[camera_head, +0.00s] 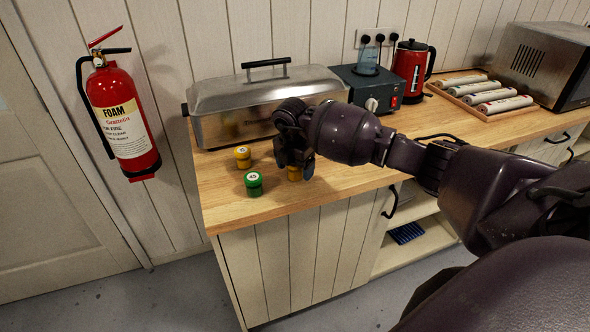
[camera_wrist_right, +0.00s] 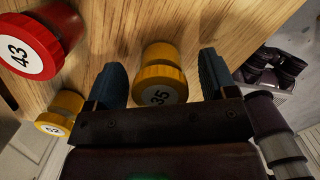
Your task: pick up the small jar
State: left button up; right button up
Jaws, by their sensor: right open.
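In the wrist view a small yellow jar (camera_wrist_right: 160,72), with 35 on its lid, stands between the two blue-grey fingers of my right gripper (camera_wrist_right: 161,66). The gripper is open, with a visible gap on each side of the jar. The wrist view also shows a red-lidded jar (camera_wrist_right: 30,45) marked 43. My left gripper is not in view.
The wooden counter (camera_head: 340,183) ends close in front of the jars. A steel lidded roaster (camera_head: 225,110) stands behind them. A heater unit (camera_head: 360,90), red kettle (camera_head: 411,70), tray of rolls (camera_head: 460,98) and microwave (camera_head: 540,55) stand farther right. A fire extinguisher (camera_head: 122,115) hangs at left.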

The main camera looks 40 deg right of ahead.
jog(key=shift+f, duration=0.35)
jog(key=c, duration=1)
jog(key=shift+r, duration=0.15)
